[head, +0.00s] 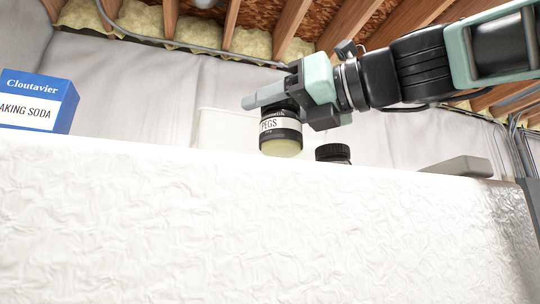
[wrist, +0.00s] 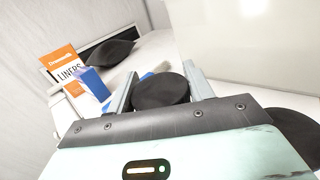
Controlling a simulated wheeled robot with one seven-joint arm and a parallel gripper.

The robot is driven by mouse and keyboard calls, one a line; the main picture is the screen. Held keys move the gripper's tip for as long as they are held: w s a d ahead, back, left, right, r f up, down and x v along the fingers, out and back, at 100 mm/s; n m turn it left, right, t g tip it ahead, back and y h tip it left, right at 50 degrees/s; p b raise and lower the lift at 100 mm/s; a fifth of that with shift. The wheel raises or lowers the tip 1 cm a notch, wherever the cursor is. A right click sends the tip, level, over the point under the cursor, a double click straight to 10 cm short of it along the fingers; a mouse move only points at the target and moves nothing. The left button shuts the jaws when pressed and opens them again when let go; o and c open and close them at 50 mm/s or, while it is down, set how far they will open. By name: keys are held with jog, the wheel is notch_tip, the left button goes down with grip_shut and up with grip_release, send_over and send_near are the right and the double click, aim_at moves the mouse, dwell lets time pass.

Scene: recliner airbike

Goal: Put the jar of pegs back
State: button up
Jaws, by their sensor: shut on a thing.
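A second black-lidded jar (head: 333,153) stands just right of the held jar. A pale translucent bin (head: 214,128) is behind. A blue baking soda box (head: 38,101) stands at the left. The wrist view shows an orange liners box (wrist: 62,64) and a dark object (wrist: 110,50).

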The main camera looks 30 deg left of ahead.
aim_at(274, 137)
notch_tip(274, 137, down, 4)
jog(key=shift+f+b, duration=0.2)
jog(key=shift+b, duration=0.6)
jog(key=o, duration=1.2)
jog(key=shift+c, duration=0.2)
jog(key=shift+d, duration=0.1)
jog(key=d+b, duration=0.3)
jog(key=d, duration=0.2)
jog(key=d+b, duration=0.4)
jog(key=d, duration=0.2)
jog(key=shift+w+d+f, duration=0.1)
jog(key=shift+w, duration=0.1)
jog(key=shift+d, duration=0.35)
